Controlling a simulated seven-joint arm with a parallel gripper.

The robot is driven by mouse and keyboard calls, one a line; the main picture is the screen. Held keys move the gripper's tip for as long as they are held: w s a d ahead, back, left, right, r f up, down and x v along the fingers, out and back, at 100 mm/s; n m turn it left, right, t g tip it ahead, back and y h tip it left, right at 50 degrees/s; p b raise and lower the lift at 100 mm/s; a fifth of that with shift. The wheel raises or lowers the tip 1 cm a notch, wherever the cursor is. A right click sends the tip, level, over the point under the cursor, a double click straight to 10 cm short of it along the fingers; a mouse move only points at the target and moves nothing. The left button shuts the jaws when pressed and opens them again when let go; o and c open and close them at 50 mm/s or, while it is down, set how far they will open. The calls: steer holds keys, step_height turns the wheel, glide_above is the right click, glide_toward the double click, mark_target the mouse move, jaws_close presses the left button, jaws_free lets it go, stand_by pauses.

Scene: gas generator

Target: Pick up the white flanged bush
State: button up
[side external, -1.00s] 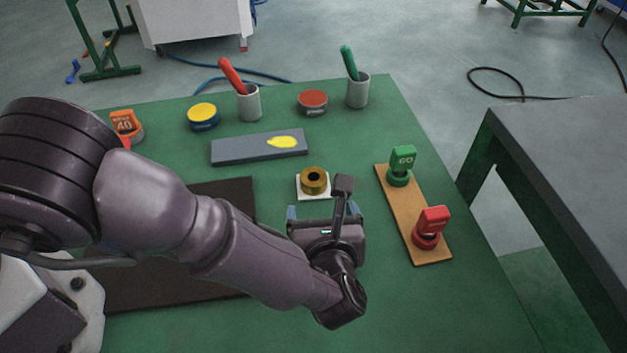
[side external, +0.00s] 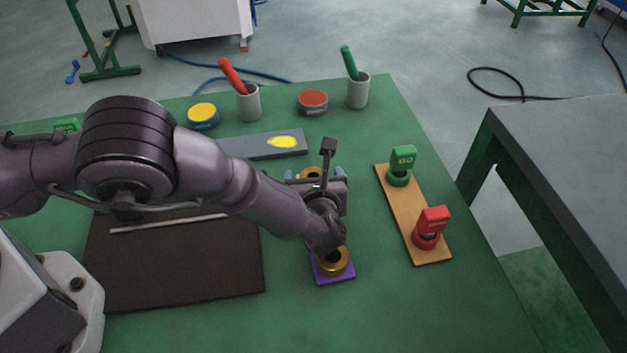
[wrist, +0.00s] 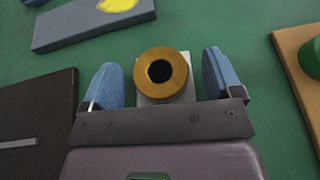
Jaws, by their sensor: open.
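The white flanged bush is a brass ring on a square white flange; it is in the middle of the wrist view, with its brass collar (wrist: 181,73) and white flange (wrist: 147,90) visible. In the side view only part of its brass top (side external: 311,171) shows behind my wrist. My gripper (wrist: 161,80) is open, with one blue finger on each side of the bush and a gap on both sides. It also shows in the side view (side external: 314,175), over the bush. I cannot tell how high the fingertips are above the table.
A similar bush on a purple flange (side external: 337,278) lies in front, under my wrist. A wooden board (side external: 406,218) with a green and a red tag stands to the right. A grey block with a yellow patch (side external: 250,147) is behind. A dark mat (side external: 180,265) lies left.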

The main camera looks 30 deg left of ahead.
steer(key=c, duration=0.9)
steer(key=shift+c, duration=0.4)
